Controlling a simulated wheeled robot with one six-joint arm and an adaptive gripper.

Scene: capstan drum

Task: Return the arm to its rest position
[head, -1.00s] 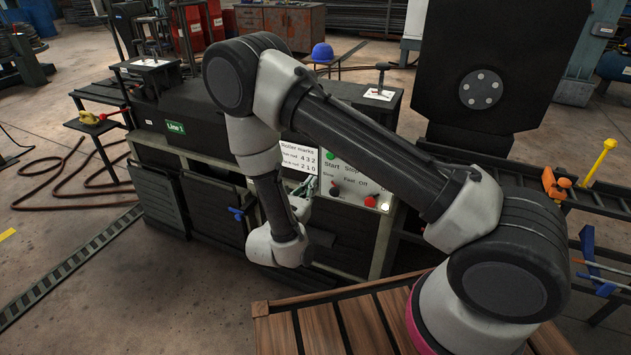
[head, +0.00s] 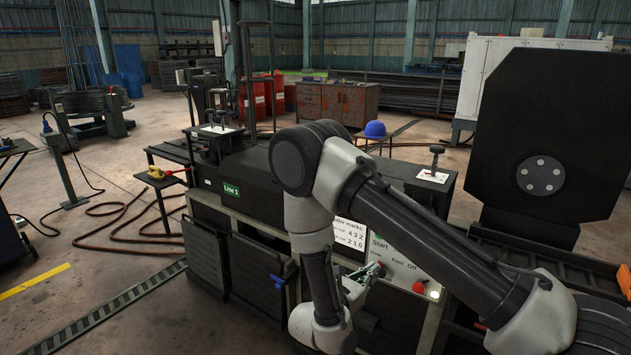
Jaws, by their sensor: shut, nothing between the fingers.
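My arm is bent at the elbow and reaches across the picture in front of the machine's control panel (head: 385,262). Its upper link runs from the lower right up to the elbow, and the forearm hangs down to the wrist at the bottom middle. My gripper (head: 358,288) shows partly behind the forearm and wrist, close in front of the panel. It is shut and empty. Whether it touches the panel cannot be told. The panel carries Start, Stop, Slow, Fast and Off labels and a red button (head: 418,287).
The dark machine bench with a green Line 1 sign (head: 231,190) stands behind the arm. A blue hard hat (head: 375,129) sits behind it. A black drum plate (head: 545,130) rises at the right. Cables lie on the floor at left; the floor there is mostly open.

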